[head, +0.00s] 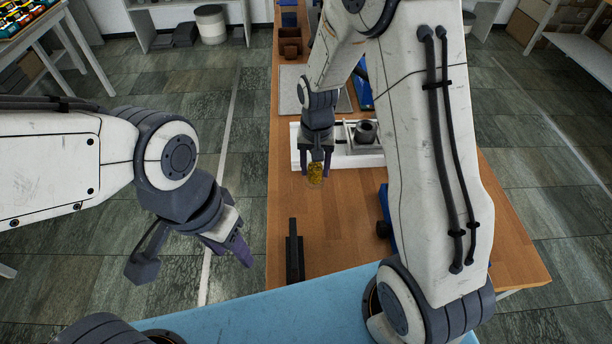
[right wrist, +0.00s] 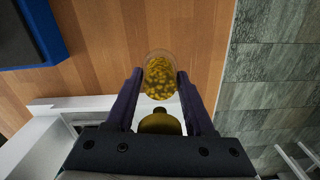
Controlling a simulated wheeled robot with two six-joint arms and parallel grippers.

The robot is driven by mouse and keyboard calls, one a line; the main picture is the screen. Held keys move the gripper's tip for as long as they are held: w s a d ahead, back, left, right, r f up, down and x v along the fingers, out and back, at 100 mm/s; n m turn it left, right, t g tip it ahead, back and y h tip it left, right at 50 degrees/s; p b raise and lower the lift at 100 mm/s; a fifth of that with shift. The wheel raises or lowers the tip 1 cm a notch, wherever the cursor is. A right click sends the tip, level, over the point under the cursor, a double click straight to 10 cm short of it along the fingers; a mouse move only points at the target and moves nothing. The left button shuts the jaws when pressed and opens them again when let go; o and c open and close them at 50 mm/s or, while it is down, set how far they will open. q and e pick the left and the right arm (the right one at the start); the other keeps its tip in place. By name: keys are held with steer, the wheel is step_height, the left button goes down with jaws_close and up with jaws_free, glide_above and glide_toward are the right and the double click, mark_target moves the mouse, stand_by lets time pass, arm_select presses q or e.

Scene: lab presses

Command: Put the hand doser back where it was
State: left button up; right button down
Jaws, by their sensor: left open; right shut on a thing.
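The hand doser (head: 315,174), a clear rounded vessel with yellow pellets, is between the fingers of my right gripper (head: 316,168). In the right wrist view the vessel (right wrist: 158,78) sits at the fingertips, with a brownish-yellow rounded part (right wrist: 160,122) nearer the palm. My right gripper is shut on it and holds it over the wooden table, just in front of a white holder (head: 370,161). I cannot tell its exact height above the table. My left gripper (head: 238,252) is open and empty, out left of the table edge.
A dark grey round piece (head: 366,131) stands on the white holder. A blue and black item (head: 386,222) is partly hidden by my right arm. Brown boxes (head: 290,45) stand further back. Bare wood lies around the doser.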

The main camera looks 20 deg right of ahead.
mark_target(306, 179)
steer(key=shift+w+a+f, duration=0.3)
steer(key=shift+a, duration=0.15)
steer(key=shift+w+a+f, duration=0.3)
steer(key=shift+a, duration=0.15)
steer(key=shift+a+f, duration=0.1)
steer(key=shift+f, duration=0.15)
step_height(306, 179, down, 3)
steer(key=shift+f+p, duration=0.15)
steer(key=shift+p, duration=0.6)
steer(key=shift+w+f, duration=0.1)
steer(key=shift+f, duration=0.1)
steer(key=shift+f, duration=0.2)
steer(key=shift+c, duration=1.3)
jaws_free()
